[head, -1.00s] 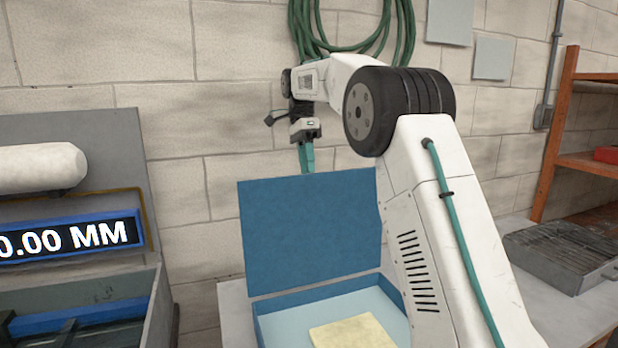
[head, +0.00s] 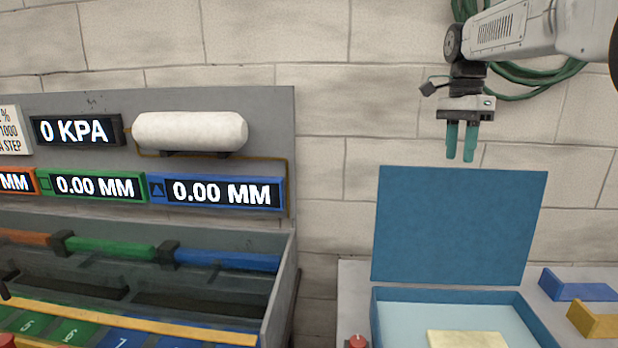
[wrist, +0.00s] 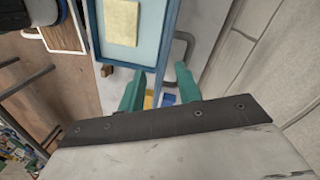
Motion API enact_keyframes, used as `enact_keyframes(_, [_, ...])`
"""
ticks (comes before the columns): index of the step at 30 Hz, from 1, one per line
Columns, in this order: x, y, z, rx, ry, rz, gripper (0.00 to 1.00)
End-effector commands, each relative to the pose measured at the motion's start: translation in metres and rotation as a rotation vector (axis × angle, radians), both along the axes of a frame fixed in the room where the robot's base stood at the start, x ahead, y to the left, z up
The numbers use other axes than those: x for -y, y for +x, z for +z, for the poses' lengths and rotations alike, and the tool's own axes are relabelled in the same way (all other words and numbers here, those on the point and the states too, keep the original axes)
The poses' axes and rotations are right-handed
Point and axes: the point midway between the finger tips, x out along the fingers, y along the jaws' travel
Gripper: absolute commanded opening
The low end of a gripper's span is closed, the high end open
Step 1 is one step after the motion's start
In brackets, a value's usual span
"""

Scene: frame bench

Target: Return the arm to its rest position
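My gripper (head: 460,158) has two teal fingers pointing down, with a visible gap between them and nothing held. In the head view it hangs in the air above the upright lid (head: 458,228) of the blue case (head: 378,325), in front of the wall. In the wrist view the gripper's fingers (wrist: 158,85) stand apart, and the case lies beyond them. My arm reaches in from the upper right, and most of it is outside the head view.
A pale yellow block (head: 466,340) lies in the open case. A bench frame (head: 282,290) with coloured rails and readouts stands at left, with a white cylinder (head: 190,131) above. Blue (head: 578,286) and yellow (head: 592,320) pieces lie at right. Green hose (head: 530,76) hangs behind my arm.

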Motion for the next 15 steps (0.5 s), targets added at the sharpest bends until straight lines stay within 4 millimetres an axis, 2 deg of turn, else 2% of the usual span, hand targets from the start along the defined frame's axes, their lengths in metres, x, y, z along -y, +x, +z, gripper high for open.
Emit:
enact_keyframes(1, [-0.006, -0.019, 0.006, 0.036, 0.004, 0.068, 0.34])
enact_keyframes(8, [-0.026, -0.093, 0.005, 0.199, -0.003, 0.406, 0.34])
enact_keyframes(15, [-0.044, -0.172, -0.021, 0.352, -0.058, 0.758, 0.34])
